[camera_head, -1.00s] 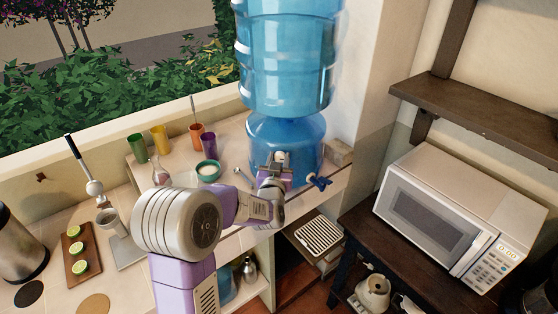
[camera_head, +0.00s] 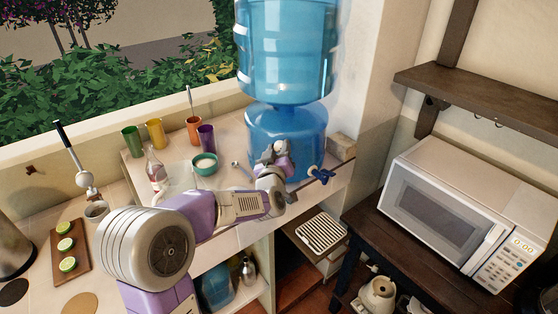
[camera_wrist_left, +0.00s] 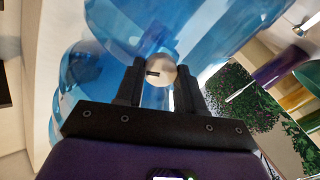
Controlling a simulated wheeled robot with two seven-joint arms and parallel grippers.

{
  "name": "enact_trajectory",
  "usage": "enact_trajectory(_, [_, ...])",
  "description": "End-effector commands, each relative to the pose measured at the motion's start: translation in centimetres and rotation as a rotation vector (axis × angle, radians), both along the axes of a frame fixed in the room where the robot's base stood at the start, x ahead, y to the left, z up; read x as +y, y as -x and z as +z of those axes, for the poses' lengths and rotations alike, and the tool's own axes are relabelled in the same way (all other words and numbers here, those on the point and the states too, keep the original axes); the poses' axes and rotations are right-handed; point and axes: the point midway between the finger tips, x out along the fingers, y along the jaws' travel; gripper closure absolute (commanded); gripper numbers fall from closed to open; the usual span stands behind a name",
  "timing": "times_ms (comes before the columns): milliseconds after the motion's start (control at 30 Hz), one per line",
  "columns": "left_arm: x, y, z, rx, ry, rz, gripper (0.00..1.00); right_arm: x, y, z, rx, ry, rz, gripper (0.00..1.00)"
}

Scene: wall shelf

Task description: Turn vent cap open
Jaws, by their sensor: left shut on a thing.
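The vent cap (camera_head: 280,147) is a small round pale knob on the front of the blue dispenser base (camera_head: 305,128). In the left wrist view the vent cap (camera_wrist_left: 160,70) has a short dark slot on its face. My left gripper (camera_head: 276,152) is at the front of the dispenser, with a black finger on each side of the cap. In the left wrist view the left gripper (camera_wrist_left: 160,80) is shut on the cap. The fingers hide part of the cap's edge. My right gripper is in neither current view.
A blue tap (camera_head: 321,176) sticks out low at the dispenser's right. A teal bowl (camera_head: 205,169), an orange cup (camera_head: 194,131) and a purple cup (camera_head: 206,139) stand left on the counter. The microwave (camera_head: 440,207) is at right.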

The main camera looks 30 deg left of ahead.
Motion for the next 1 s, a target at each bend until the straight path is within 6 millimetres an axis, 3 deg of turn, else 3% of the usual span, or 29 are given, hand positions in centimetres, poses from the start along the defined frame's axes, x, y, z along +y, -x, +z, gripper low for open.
enact_trajectory(33, [0.1,0.0,-0.5,-0.022,0.043,0.001,0.92,0.0,0.0,-1.4,0.0,0.0,0.0,0.57])
enact_trajectory(300, [0.1,0.1,-0.5,-0.119,0.28,0.0,0.92,0.0,0.0,-4.7,0.0,0.0,0.0,0.57])
enact_trajectory(1000, [0.2,0.1,-0.5,-0.369,0.888,-0.001,0.92,0.0,0.0,-11.5,0.0,0.0,0.0,0.57])
